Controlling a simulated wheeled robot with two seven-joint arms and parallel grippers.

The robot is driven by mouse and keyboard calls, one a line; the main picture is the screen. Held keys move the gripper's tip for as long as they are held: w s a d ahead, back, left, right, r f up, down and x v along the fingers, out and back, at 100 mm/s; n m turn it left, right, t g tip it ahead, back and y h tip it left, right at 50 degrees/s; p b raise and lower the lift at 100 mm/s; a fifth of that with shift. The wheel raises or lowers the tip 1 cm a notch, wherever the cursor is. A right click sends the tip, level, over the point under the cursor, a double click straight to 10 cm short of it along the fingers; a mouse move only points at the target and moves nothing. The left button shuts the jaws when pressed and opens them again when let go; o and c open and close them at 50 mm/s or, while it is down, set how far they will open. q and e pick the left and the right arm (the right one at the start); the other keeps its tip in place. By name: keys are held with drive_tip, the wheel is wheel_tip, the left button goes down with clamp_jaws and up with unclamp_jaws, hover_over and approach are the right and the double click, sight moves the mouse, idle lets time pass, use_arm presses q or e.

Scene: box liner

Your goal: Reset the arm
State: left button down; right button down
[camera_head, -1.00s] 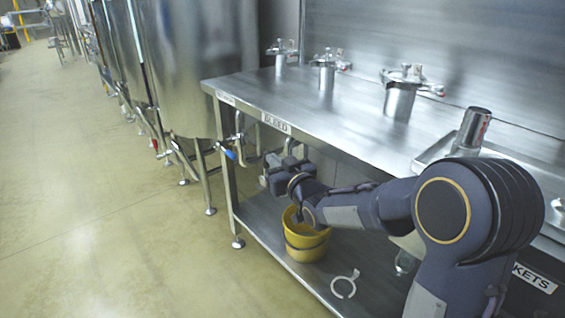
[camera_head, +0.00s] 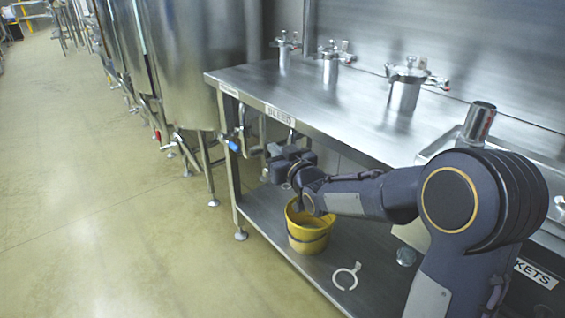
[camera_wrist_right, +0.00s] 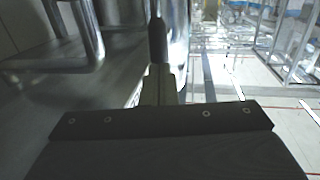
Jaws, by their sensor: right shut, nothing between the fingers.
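My right arm reaches in from the right in the head view. Its gripper (camera_head: 288,160) is beside the front edge of the steel bench (camera_head: 335,112), above the yellow bucket (camera_head: 308,238). In the right wrist view my right gripper (camera_wrist_right: 157,40) has its fingers together with nothing between them. The bucket stands on the bench's lower shelf, partly covered by my right wrist. My left gripper is not in the frames.
Metal canisters with clamps, such as one in front (camera_head: 405,88), stand on the bench. A white ring (camera_head: 346,277) lies on the lower shelf. A blue-handled valve (camera_head: 234,145) sits near the bench's left corner. Large steel tanks (camera_head: 205,60) stand behind. The floor (camera_head: 100,220) at left is clear.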

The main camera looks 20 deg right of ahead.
drive_tip(key=s+d+f+m+g, duration=0.2)
drive_tip(key=s+g, duration=0.1)
drive_tip(key=s, duration=0.6)
drive_tip(key=s+d+f+m+g, duration=0.1)
drive_tip(key=s+d+f+g, duration=0.1)
drive_tip(key=s, duration=0.8)
drive_tip(key=s+a+f+g+y, duration=0.1)
drive_tip(key=s+a+f+g, duration=0.15)
drive_tip(key=s, duration=0.75)
drive_tip(key=s+a+f+g, duration=0.2)
drive_tip(key=s+f+g, duration=0.15)
drive_tip(key=s, duration=0.55)
wheel_tip(320, 180, up, 31)
drive_tip(key=p, duration=3.1)
drive_tip(key=shift+s+a+g, duration=0.2)
drive_tip(key=shift+g, duration=0.2)
